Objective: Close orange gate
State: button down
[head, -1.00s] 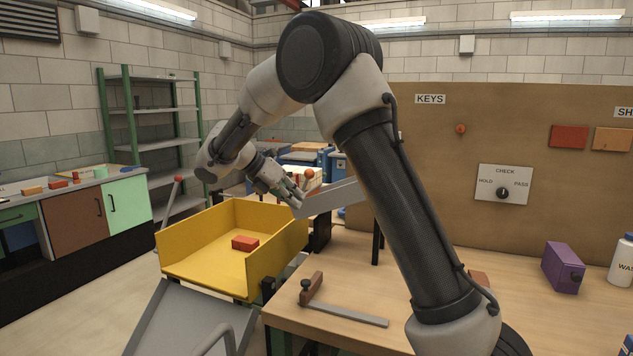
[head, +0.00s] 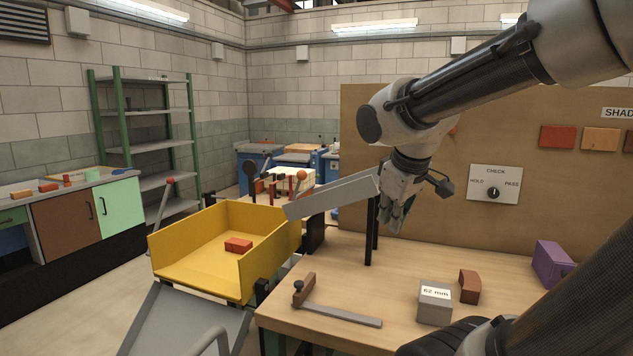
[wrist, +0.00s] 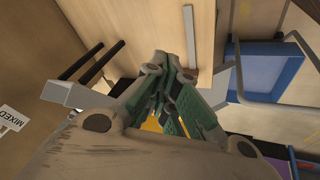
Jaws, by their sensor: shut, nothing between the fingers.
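An orange ball-shaped knob (head: 301,175) shows behind the upper left end of a sloping grey chute (head: 335,196) in the head view. It looks like part of the orange gate, but the gate's plate and its position cannot be made out. My gripper (head: 397,222) is at the chute's right end, above the table, pointing down and to the right of the knob. Its fingers, with green pads, also show in the wrist view (wrist: 163,108). They are shut and empty. The knob is not seen in the wrist view.
A yellow tray (head: 172,250) with a red brick (head: 238,245) stands below the chute's left end. Dark posts (head: 371,235) rise from the wooden table (head: 330,285). A 62 mm block (head: 434,304), a brown brick (head: 469,287) and a purple box (head: 553,264) stand at right.

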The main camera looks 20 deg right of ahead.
jog(key=w+d+r+n+t+h, duration=0.1)
jog(key=w+d+r+n+t, duration=0.35)
jog(key=w+r+n, duration=0.35)
jog(key=w+d+r+n+t+h, duration=0.25)
jog(key=w+d+r+n, duration=0.4)
jog(key=w, duration=0.45)
jog(key=w+a+f+n+t+y, duration=0.15)
jog(key=w+n+y, duration=0.35)
jog(key=w+n, duration=0.5)
notch_tip(320, 180, down, 10)
jog(key=s+a+n+g+y, duration=0.3)
jog(key=n+y, duration=0.4)
jog(key=n, duration=0.8)
jog(key=w+a+f+g, duration=0.1)
jog(key=w+a+f, duration=0.3)
jog(key=w+a, duration=0.3)
jog(key=shift+w, duration=1.75)
